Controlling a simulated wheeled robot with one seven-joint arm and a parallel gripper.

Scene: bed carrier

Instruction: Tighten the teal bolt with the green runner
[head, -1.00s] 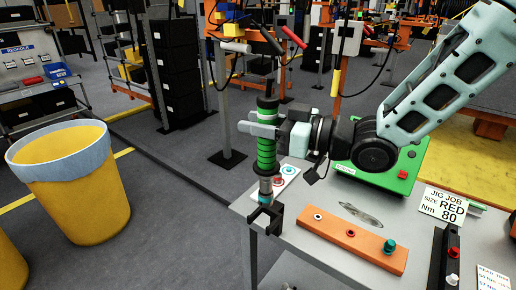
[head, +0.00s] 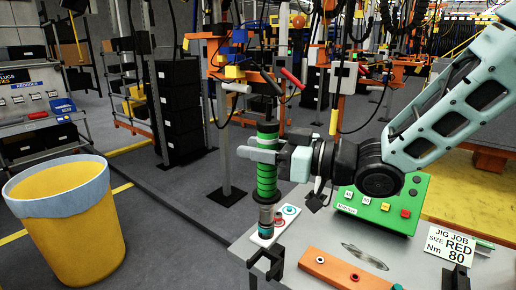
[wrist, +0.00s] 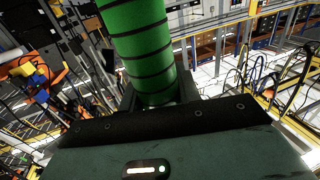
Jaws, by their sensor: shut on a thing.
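The green runner (head: 267,180), an upright tool with green and black bands and a metal lower end, is in my gripper (head: 264,153). My gripper is shut on its upper body in the head view. In the wrist view the runner (wrist: 145,55) stands between the jaws, which are mostly hidden behind the wrist housing. The runner's lower end is at or just above a black bracket (head: 266,264) on the table's near left corner; I cannot tell if they touch. The teal bolt (head: 397,287) barely shows at the bottom edge, on the orange bar (head: 342,272).
The grey table (head: 300,240) carries a green box with buttons (head: 378,212), a plate with red and teal rings (head: 278,222) and a sign reading RED 80 (head: 450,245). A yellow bin (head: 70,225) stands left on the floor. Hanging tools and posts are behind.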

